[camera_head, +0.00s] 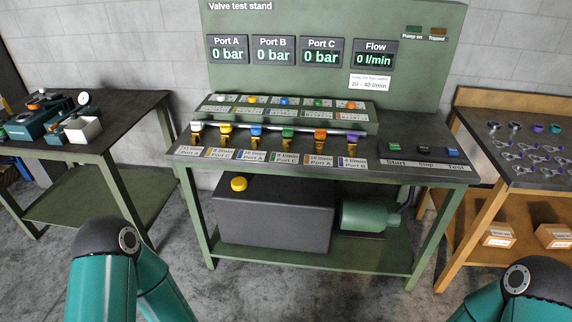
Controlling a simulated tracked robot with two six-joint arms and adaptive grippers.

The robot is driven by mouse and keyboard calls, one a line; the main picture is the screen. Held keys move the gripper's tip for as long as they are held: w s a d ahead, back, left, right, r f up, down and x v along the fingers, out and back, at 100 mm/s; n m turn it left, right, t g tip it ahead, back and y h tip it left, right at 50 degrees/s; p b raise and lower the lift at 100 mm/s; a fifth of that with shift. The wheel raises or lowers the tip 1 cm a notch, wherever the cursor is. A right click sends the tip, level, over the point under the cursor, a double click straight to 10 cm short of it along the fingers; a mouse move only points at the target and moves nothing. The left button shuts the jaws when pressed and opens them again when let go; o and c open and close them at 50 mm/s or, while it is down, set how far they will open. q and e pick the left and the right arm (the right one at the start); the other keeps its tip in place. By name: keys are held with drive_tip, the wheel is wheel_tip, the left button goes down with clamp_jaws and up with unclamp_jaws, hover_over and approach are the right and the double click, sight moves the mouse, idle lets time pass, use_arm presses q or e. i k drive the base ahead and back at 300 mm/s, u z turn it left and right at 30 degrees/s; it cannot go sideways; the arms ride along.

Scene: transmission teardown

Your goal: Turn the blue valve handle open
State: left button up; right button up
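The blue valve handle (256,131) sits in a row of coloured valves along the front of the green test stand (337,95). It stands between the yellow valve (226,129) and the green valve (288,133), above a label that reads Port A. It is too small to tell its exact angle. The port displays (273,54) read 0 bar and the flow display (374,58) reads 0 l/min. Only my arm links show at the bottom left and bottom right, in front of the stand and apart from it. Neither gripper is in view.
An orange valve (320,134) and a purple valve (352,137) continue the row. Start, stop and test buttons (424,150) are at the stand's right. Side tables stand left (120,105) and right (540,180). The floor before the stand is clear.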

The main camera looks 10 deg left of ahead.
sight(256, 130)
drive_tip(key=k, duration=0.65)
drive_tip(key=u, duration=0.2)
drive_tip(key=i, duration=0.95)
drive_tip(key=u, duration=0.65)
drive_tip(key=i, duration=1)
drive_tip(key=u, duration=0.25)
